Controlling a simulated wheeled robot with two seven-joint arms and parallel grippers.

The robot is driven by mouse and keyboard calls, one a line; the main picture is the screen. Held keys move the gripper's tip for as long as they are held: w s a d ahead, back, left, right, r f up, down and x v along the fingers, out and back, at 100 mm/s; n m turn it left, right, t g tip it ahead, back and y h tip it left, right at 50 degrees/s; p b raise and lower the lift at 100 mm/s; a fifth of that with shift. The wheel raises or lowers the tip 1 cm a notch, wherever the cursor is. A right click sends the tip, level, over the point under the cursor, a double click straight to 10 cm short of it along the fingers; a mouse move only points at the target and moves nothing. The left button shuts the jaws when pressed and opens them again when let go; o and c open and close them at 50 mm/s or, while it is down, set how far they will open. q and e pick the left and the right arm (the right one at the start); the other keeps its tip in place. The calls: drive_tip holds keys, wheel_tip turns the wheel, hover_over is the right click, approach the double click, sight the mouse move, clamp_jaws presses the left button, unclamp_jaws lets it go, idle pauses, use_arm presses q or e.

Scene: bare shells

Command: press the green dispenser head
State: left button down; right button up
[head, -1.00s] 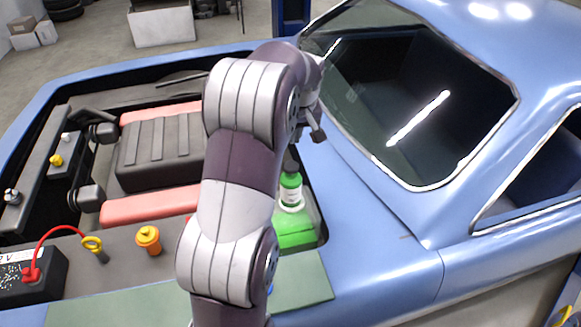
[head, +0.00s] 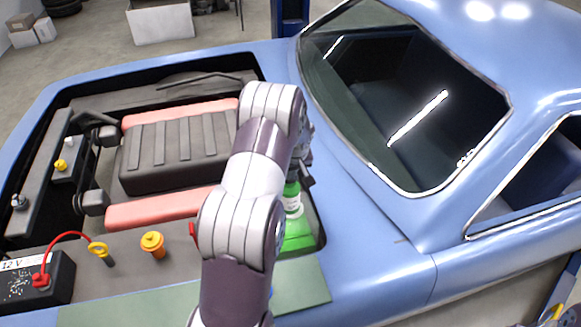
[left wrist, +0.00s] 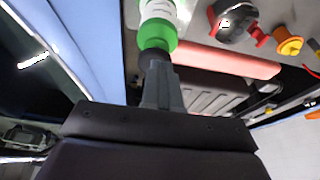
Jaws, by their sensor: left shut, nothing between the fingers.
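The green dispenser, a bottle with a white label band (head: 294,206), stands upright at the right end of the engine bay in the head view. Its top is partly hidden behind my left arm. In the left wrist view the bottle (left wrist: 160,12) shows at the top, with its green collar (left wrist: 157,37) nearest to my fingers. My left gripper (left wrist: 158,66) is shut and empty, its tips close to the dispenser's dark top; I cannot tell whether they touch. In the head view my left gripper (head: 304,180) is mostly hidden by its own arm.
The windshield (head: 400,110) rises at right.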

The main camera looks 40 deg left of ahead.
use_arm(q)
drive_tip(key=shift+f, duration=0.65)
use_arm(e)
drive_tip(key=shift+s+d+r, duration=0.15)
drive_tip(key=shift+r, duration=0.35)
